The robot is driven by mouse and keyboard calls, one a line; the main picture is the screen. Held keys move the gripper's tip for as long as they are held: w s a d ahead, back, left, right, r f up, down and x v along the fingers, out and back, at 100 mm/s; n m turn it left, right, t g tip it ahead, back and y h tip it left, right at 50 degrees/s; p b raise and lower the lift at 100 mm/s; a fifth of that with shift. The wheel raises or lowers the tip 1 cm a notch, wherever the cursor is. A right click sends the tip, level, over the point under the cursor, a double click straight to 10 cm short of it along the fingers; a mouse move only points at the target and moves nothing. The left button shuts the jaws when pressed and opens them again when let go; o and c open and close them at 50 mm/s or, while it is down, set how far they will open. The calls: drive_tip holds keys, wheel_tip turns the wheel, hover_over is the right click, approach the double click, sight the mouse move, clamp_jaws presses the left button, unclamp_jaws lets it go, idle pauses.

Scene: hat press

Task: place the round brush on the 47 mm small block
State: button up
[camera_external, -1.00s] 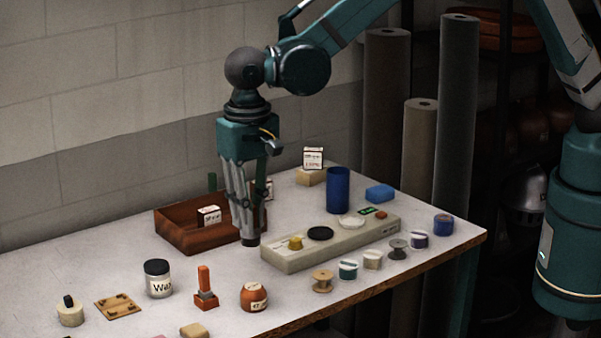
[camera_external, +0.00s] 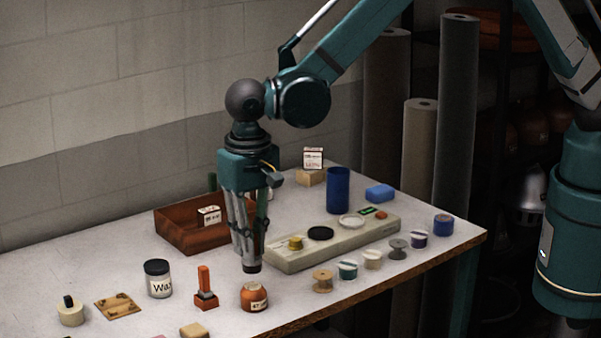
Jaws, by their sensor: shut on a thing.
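My gripper (camera_external: 249,260) points straight down over the front middle of the table, its fingers closed together. It is shut on what I take for the round brush (camera_external: 251,268), mostly hidden by the fingers; a short dark end shows at the tips. The 47 mm small block (camera_external: 254,298) is a rounded orange-brown piece with a white label starting "47", standing on the table. The dark end appears in the picture just above the block's top, with a small gap. I cannot tell how they line up in depth.
An orange upright-handled piece (camera_external: 205,290) and a wax jar (camera_external: 158,279) stand left of the block. A long pale box (camera_external: 335,245) with small items lies to the right, with several spools in front. A wooden tray (camera_external: 180,237) sits behind. The table's front edge is close.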

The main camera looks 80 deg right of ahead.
drive_tip(key=shift+f, duration=0.1)
drive_tip(key=shift+f, duration=1.75)
drive_tip(key=shift+f, duration=0.25)
drive_tip(key=o, duration=0.9)
drive_tip(key=shift+r, duration=0.1)
drive_tip(key=shift+r, duration=0.1)
wheel_tip(320, 180, up, 12)
drive_tip(key=shift+r, duration=0.1)
